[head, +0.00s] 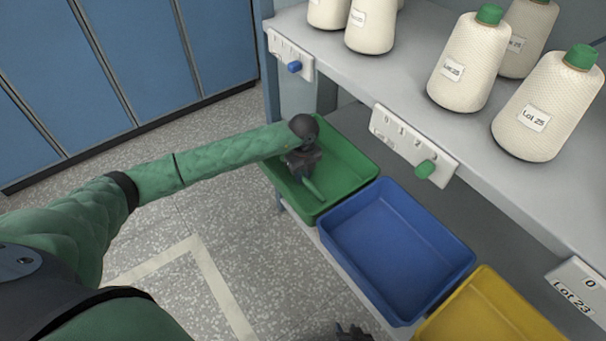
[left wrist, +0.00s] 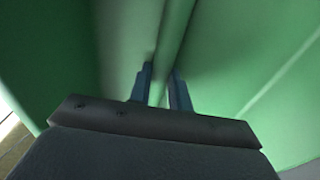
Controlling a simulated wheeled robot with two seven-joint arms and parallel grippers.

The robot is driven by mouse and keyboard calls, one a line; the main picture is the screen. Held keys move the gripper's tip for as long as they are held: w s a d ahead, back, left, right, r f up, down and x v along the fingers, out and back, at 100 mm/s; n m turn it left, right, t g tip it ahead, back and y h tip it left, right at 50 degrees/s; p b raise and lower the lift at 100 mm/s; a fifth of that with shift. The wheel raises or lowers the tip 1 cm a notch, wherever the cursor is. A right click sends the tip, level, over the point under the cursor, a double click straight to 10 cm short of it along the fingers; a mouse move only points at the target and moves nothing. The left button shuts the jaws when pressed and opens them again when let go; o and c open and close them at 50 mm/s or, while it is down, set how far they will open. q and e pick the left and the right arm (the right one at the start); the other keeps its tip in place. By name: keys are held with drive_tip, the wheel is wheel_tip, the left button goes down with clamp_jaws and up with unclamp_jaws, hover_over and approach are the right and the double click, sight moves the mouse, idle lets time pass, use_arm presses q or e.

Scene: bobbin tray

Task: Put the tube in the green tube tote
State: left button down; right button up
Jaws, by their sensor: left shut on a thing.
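The green tube tote (head: 349,165) stands on the lower shelf, at the left end of the row of totes. My left gripper (head: 304,172) is inside it, pointing down. It is shut on a green tube (head: 314,189), whose lower end shows below the fingers. In the left wrist view the fingers (left wrist: 160,88) are on both sides of the tube (left wrist: 173,40), with green tote walls around. I cannot tell whether the tube touches the tote floor. A dark tip at the bottom edge of the head view seems to be my right gripper (head: 352,332); its fingers are mostly cut off.
A blue tote (head: 395,245) and a yellow tote (head: 490,312) stand to the right of the green one; the blue one is empty. The upper shelf (head: 400,75) with several white cones (head: 467,62) overhangs behind the totes. Blue lockers (head: 140,50) stand at the left.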

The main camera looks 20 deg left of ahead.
idle(0.3)
use_arm(q)
drive_tip(key=c, duration=1.3)
unclamp_jaws()
use_arm(e)
drive_tip(key=shift+w+r, duration=0.3)
use_arm(q)
drive_tip(key=shift+r, duration=0.15)
wheel_tip(320, 180, up, 12)
drive_tip(key=shift+w+p, duration=0.15)
drive_tip(key=shift+p, duration=0.15)
use_arm(e)
drive_tip(key=shift+s+r, duration=0.15)
